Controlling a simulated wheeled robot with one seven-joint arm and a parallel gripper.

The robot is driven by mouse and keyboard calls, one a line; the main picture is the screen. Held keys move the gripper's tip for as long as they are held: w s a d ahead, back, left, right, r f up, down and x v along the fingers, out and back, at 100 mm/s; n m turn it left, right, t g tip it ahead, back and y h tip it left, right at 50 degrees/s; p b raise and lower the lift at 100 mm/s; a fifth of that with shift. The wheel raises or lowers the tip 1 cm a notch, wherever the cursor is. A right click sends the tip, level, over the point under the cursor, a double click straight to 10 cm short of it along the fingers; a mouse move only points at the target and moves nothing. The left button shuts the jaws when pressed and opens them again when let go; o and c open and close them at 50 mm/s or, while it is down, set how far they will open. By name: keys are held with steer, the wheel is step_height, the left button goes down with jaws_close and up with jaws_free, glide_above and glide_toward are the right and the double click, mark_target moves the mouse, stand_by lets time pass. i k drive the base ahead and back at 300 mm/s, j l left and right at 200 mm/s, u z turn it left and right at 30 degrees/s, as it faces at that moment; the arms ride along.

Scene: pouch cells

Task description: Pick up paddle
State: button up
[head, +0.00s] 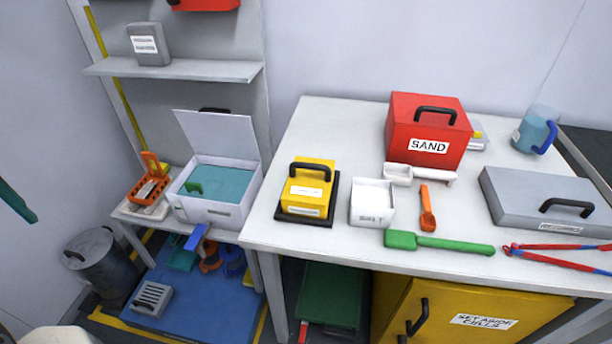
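A green paddle (445,243) lies flat near the front edge of the white table (345,250). Its wider block-like end is at the left and its long handle runs to the right. An orange scoop (427,212) lies just behind it. My gripper is not in view.
On the table, a white box (372,203), a yellow case (308,187), a white scoop (420,175) and a red SAND box (428,131) stand behind or left of the paddle. Red-and-blue tongs (562,258) lie right of it, before a grey case (545,199).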

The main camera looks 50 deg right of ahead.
mark_target(400, 240)
steer(key=k+l, duration=1.75)
steer(key=k, duration=0.05)
